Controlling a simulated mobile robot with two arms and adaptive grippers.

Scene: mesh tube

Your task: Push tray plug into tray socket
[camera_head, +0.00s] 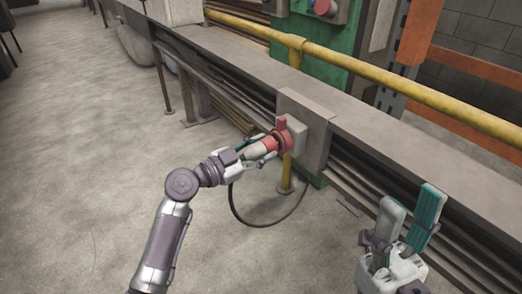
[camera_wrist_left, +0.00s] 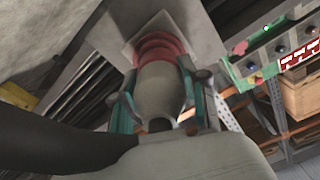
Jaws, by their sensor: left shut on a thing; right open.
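The tray plug (camera_head: 260,149) has a pale grey body and a red front end. My left gripper (camera_head: 256,152) is shut on it. In the left wrist view the grey plug body (camera_wrist_left: 160,88) lies between the gripper's teal fingers. The red tray socket (camera_head: 282,136) is on a grey box at the side of the long cable tray. The plug's red end meets the socket in both views; how deep it sits I cannot tell. A dark cable hangs from the plug in a loop. My right gripper (camera_head: 410,222) is open and empty at the lower right.
The long grey cable tray (camera_head: 225,55) runs diagonally, with dark cables below its top. A yellow rail (camera_head: 380,75) runs above it, with a yellow post near the socket. A green cabinet (camera_head: 305,40) stands behind.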

